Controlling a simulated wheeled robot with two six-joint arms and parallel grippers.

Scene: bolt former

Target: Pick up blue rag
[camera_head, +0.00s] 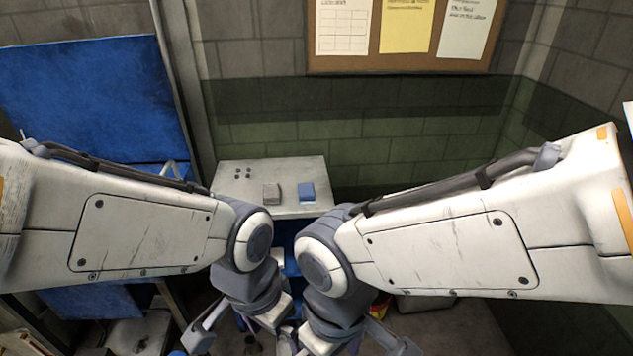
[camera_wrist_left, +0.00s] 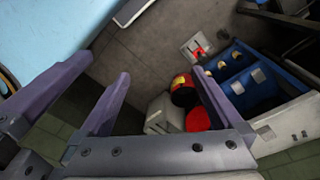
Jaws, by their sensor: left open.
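The blue rag (camera_head: 307,192) lies as a small flat square on the grey table (camera_head: 232,205) against the back wall, near the table's right end. My left gripper (camera_head: 243,340) is low in the head view, nearer to me than the table, and apart from the rag. In the left wrist view its fingers (camera_wrist_left: 160,80) are spread with nothing between them. My right gripper (camera_head: 345,345) is beside it at the bottom edge, partly cut off, with one finger spread far out. The rag does not show in the left wrist view.
A grey block-like item (camera_head: 272,192) lies left of the rag, and several small dark pieces (camera_head: 243,172) lie farther left. A large blue panel (camera_head: 95,100) stands at the left. In the left wrist view, a blue bin (camera_wrist_left: 240,80) and a red container (camera_wrist_left: 197,118) show below.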

